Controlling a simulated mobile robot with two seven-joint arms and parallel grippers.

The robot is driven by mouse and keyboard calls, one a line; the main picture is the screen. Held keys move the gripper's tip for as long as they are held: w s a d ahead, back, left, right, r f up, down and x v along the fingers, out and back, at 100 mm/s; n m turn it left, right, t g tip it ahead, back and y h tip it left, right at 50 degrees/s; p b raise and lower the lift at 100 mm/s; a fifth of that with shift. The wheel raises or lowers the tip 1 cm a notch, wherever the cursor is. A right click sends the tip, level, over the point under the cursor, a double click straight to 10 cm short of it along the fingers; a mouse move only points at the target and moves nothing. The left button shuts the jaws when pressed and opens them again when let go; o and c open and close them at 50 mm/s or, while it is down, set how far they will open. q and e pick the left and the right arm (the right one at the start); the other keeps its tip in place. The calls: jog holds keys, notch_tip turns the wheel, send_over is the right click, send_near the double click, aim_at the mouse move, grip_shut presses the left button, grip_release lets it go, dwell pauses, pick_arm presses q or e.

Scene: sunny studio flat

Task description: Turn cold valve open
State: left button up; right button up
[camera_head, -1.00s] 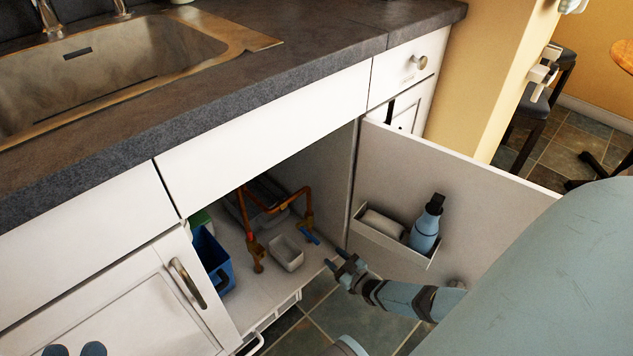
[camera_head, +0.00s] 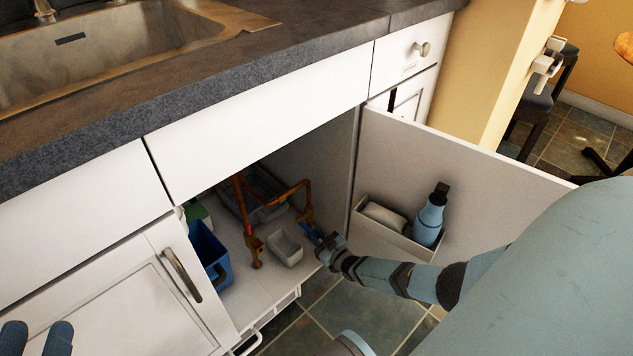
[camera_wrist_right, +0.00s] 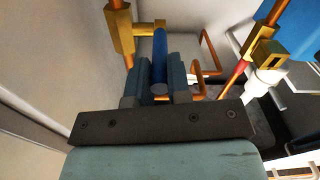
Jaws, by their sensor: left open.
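The cold valve's blue handle (camera_head: 311,230) sits at the lower end of the right copper pipe, inside the open cabinet under the sink. My right gripper (camera_head: 328,243) is at this handle. In the right wrist view the blue handle (camera_wrist_right: 160,50) points toward the camera and lies between the two fingers of my right gripper (camera_wrist_right: 160,78). I cannot tell whether both fingers press on it. The brass valve body (camera_wrist_right: 124,38) shows to its left. My left gripper (camera_head: 37,337) is open and empty at the bottom left, in front of the closed cabinet door.
A second brass valve (camera_head: 255,245) and a small white container (camera_head: 286,247) are left of the handle. A blue bin (camera_head: 208,255) stands further left. The open door (camera_head: 470,175) at right carries a rack with a blue bottle (camera_head: 429,217). The countertop (camera_head: 290,75) overhangs above.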

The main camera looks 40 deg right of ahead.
grip_shut()
jog(key=shift+r+p, duration=0.4)
jog(key=shift+p, duration=0.25)
jog(key=r+g+p, duration=0.1)
jog(key=p, duration=0.1)
jog(key=shift+r+g+p, duration=0.15)
jog(key=shift+g+p, duration=0.15)
jog(key=shift+p, duration=0.1)
jog(key=shift+w+r+p, duration=0.1)
jog(key=shift+r+p, duration=0.05)
jog(key=shift+p, duration=0.35)
jog(key=shift+g+p, duration=0.45)
jog(key=shift+g, duration=0.15)
pick_arm(q)
jog(key=s+d+n+g, duration=0.1)
jog(key=n, duration=0.1)
jog(key=s+n+g+y, duration=0.1)
jog(key=n, duration=0.1)
jog(key=shift+s+d+f, duration=0.25)
jog(key=shift+d+f, duration=0.15)
pick_arm(e)
jog(key=o, duration=0.6)
grip_release()
jog(key=shift+o, duration=0.2)
